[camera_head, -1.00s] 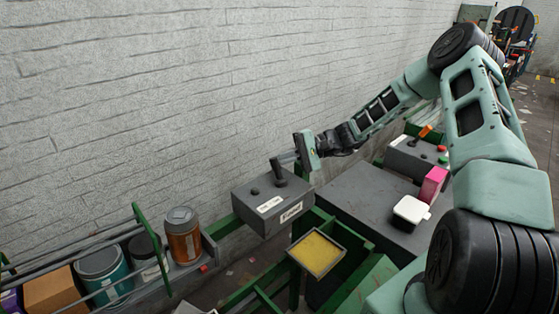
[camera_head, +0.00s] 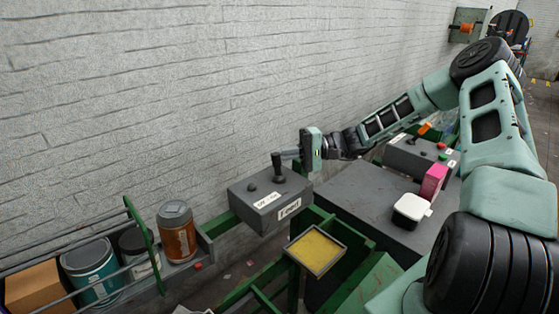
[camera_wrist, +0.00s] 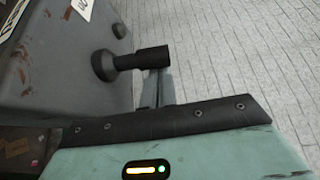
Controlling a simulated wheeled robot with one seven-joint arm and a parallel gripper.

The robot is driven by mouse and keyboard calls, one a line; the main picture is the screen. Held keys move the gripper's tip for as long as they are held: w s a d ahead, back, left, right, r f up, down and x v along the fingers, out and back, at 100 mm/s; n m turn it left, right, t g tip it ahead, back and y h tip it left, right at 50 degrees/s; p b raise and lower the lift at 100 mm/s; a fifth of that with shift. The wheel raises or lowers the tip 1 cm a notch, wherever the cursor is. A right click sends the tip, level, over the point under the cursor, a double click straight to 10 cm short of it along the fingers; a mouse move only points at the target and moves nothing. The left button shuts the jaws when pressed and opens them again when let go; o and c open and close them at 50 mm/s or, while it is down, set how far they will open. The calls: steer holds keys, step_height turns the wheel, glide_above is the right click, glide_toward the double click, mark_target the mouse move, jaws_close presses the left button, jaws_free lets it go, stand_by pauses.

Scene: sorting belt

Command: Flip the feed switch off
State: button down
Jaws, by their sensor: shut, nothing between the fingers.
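The feed switch box (camera_head: 262,216) is a grey box with a white front label and another label on top. Its dark lever (camera_head: 278,168) stands up from the top, close to upright, with a small black knob (camera_head: 252,187) beside it. My gripper (camera_head: 288,155) is shut and empty, level with the top of the lever on its right side. In the wrist view the dark lever (camera_wrist: 138,60) crosses just in front of my closed fingertips (camera_wrist: 157,82). They look touching or nearly so; I cannot tell which.
A yellow-topped tray (camera_head: 316,251) on a green frame stands in front of the box. A second control box (camera_head: 410,158) with an orange lever, a pink box (camera_head: 433,181) and a white container (camera_head: 410,211) are at right. An orange canister (camera_head: 177,232) stands at left. A brick wall is behind.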

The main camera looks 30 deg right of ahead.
mark_target(279, 158)
steer(key=s+n+y+b, duration=0.1)
steer(key=n, duration=0.1)
steer(key=s+n+y+b, duration=0.1)
steer(key=n+b, duration=0.1)
steer(key=s+n+y+b, duration=0.1)
steer(key=n, duration=0.1)
steer(key=shift+s+d+b, duration=0.2)
steer(key=shift+d+b, duration=0.15)
steer(key=shift+n+y, duration=0.3)
steer(key=shift+r, duration=0.1)
steer(key=shift+w+r, duration=0.1)
steer(key=shift+w, duration=0.1)
steer(key=shift+w+a+r+p, duration=0.1)
steer(key=shift+w+r+p, duration=0.2)
steer(key=shift+w, duration=0.3)
steer(key=shift+w+r+p, duration=0.15)
steer(key=shift+w+r, duration=0.2)
steer(key=shift+w, duration=0.25)
steer(key=shift+w+d+f, duration=0.2)
steer(key=shift+w+d, duration=0.2)
steer(key=shift+d, duration=0.25)
steer(key=b+v, duration=0.2)
steer(key=v, duration=0.7)
steer(key=shift+s+r, duration=0.25)
